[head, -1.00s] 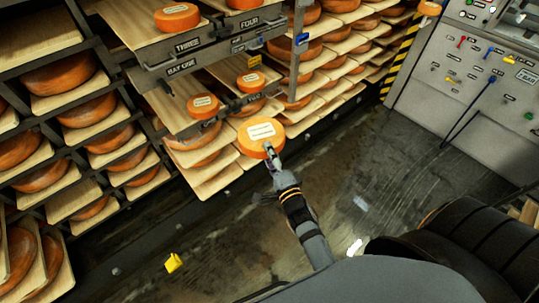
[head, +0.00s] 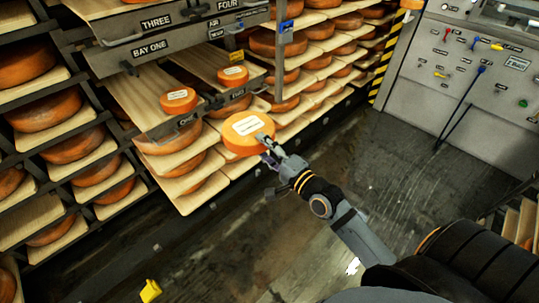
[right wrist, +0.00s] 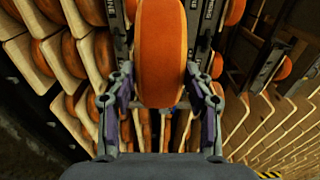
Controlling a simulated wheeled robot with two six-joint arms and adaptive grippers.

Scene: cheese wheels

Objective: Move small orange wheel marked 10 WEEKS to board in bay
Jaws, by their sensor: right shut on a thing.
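A small orange wheel (head: 247,130) with a white label is in my right gripper (head: 268,148), in front of the shelving; the label text is too small to read. In the right wrist view the wheel (right wrist: 161,50) stands edge-on between the two fingers of the right gripper (right wrist: 161,95), which is shut on it. The bay is the rack with the plate BAY ONE (head: 152,46). Its lower level has a pulled-out board (head: 140,97) with one labelled small wheel (head: 178,100) near its front, and another board beside it with a second labelled wheel (head: 233,76). My left gripper is out of view.
Racks of larger orange wheels (head: 60,108) on boards fill the left and back. A grey control panel (head: 450,80) stands at the right beside a yellow-black striped post (head: 392,58). A yellow object (head: 150,290) lies on the open dark floor.

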